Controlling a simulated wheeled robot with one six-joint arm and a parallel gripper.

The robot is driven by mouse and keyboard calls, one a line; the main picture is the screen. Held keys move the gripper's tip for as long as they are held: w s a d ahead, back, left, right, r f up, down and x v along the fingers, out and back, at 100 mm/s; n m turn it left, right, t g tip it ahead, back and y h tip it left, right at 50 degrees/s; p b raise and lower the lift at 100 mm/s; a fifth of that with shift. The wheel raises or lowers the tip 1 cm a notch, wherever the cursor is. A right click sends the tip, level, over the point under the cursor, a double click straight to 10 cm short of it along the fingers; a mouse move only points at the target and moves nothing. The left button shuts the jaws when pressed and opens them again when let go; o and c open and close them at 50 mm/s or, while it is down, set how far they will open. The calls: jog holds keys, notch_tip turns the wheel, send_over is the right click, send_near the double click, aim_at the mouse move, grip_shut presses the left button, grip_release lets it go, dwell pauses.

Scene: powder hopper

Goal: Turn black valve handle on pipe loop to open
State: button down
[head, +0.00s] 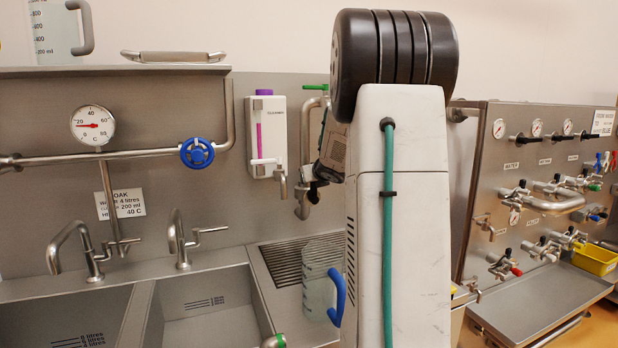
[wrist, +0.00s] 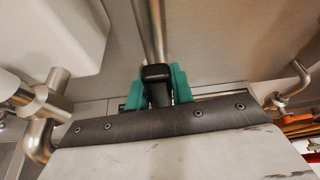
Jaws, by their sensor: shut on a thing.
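The black valve handle (wrist: 157,73) shows in the wrist view, at the lower end of a steel pipe (wrist: 153,28). My gripper (wrist: 158,88) has its two green fingers on either side of the handle, shut on it. The handle's lower part is hidden behind my gripper's dark edge. In the head view my arm covers most of the pipe loop, and the handle and the fingers cannot be made out there.
A white cleaner dispenser (head: 266,137) hangs left of my arm. A clear jug with a blue handle (head: 320,295) stands on the drainer below. A panel with gauges and taps (head: 535,185) is on the right. Sinks (head: 205,308) lie at lower left.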

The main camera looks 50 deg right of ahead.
jog(key=shift+w+a+f, duration=0.15)
jog(key=shift+w+a, duration=0.15)
jog(key=shift+a, duration=0.1)
jog(key=c, duration=1.3)
grip_release()
jog(key=shift+w+a, duration=0.1)
jog(key=shift+a, duration=0.1)
jog(key=shift+w+a, duration=0.1)
jog(key=shift+a, duration=0.1)
jog(key=shift+d, duration=0.3)
jog(key=shift+s+d, duration=0.1)
jog(key=shift+s, duration=0.1)
jog(key=v, duration=0.8)
jog(key=shift+d, duration=0.1)
